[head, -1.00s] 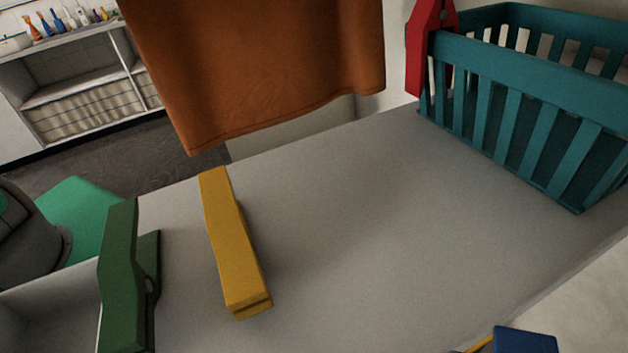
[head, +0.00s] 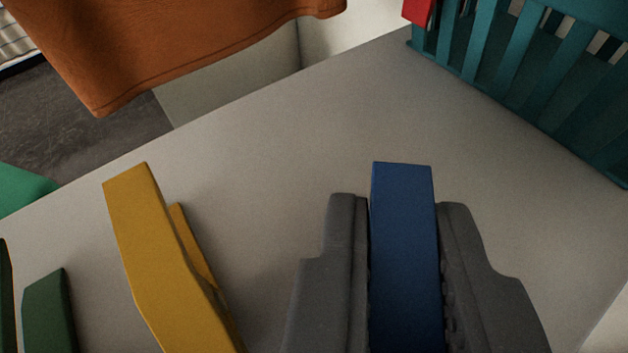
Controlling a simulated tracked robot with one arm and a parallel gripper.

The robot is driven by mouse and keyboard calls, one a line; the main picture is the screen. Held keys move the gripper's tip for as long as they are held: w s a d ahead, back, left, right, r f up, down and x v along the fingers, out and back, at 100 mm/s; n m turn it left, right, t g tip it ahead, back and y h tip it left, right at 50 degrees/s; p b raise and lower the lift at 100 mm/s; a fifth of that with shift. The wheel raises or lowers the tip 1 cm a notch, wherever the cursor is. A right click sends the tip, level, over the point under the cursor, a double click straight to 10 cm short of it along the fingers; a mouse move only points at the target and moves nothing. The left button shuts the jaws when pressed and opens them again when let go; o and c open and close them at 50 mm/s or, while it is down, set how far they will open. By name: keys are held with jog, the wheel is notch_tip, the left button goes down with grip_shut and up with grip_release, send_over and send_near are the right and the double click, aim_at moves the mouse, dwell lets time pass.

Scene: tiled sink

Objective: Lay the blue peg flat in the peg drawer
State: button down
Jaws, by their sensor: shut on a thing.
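The blue peg (head: 404,255) is between the two dark grey fingers of my gripper (head: 404,215), at the lower right of the middle in the head view. My gripper is shut on it, and the peg's far end sticks out a little past the fingertips. The peg's near end runs out of the bottom of the frame. A grey surface (head: 290,130) lies beneath and beyond it; I cannot tell whether the peg touches it. No drawer can be made out clearly.
A yellow peg (head: 165,260) is left of my gripper, with green pegs (head: 48,310) farther left. A teal slatted basket (head: 540,80) stands at the upper right, with a red peg (head: 418,10) at its corner. An orange cloth (head: 170,40) hangs at the upper left. The middle surface is clear.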

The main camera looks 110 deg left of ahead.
jog(key=shift+s+a+f, duration=0.1)
jog(key=shift+s+a, duration=0.4)
jog(key=shift+s, duration=0.25)
jog(key=shift+w+f, duration=0.15)
jog(key=shift+f, duration=0.1)
jog(key=c, duration=1.7)
grip_release()
jog(key=shift+r, duration=0.1)
jog(key=v, duration=1.2)
